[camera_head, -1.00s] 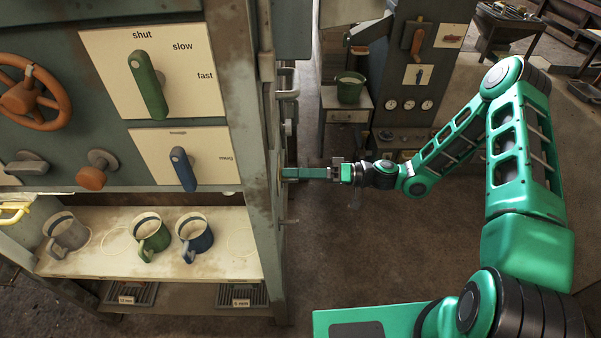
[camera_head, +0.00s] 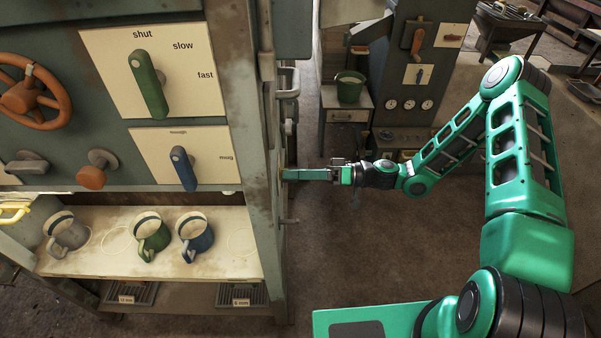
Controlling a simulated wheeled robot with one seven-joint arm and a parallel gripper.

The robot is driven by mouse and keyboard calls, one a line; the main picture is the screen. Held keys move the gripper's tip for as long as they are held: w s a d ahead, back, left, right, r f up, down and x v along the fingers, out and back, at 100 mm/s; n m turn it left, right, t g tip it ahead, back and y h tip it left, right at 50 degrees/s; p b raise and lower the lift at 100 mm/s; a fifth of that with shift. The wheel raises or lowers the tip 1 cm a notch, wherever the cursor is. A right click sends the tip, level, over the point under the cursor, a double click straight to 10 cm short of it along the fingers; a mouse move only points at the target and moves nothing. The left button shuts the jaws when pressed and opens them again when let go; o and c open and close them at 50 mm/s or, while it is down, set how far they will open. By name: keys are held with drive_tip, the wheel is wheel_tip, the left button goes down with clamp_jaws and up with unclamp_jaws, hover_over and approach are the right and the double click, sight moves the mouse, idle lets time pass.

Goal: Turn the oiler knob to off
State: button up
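My gripper (camera_head: 288,174) reaches left to the right side face of the grey-green machine cabinet (camera_head: 262,215). Its fingertips are at or very near that side face. I cannot tell whether they are open or shut, or whether they hold anything. No knob marked oiler can be read in this view. Whatever is at the fingertips is hidden by the cabinet edge and the fingers.
The cabinet front carries a green lever (camera_head: 148,84) on a shut/slow/fast plate, a blue lever (camera_head: 183,168) and a brown handwheel (camera_head: 30,97). Mugs stand on the shelf (camera_head: 90,262) below. A green bucket (camera_head: 350,88) stands behind.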

drive_tip(key=d, duration=1)
drive_tip(key=shift+d+f, duration=0.2)
drive_tip(key=shift+d, duration=0.2)
drive_tip(key=shift+s, duration=0.15)
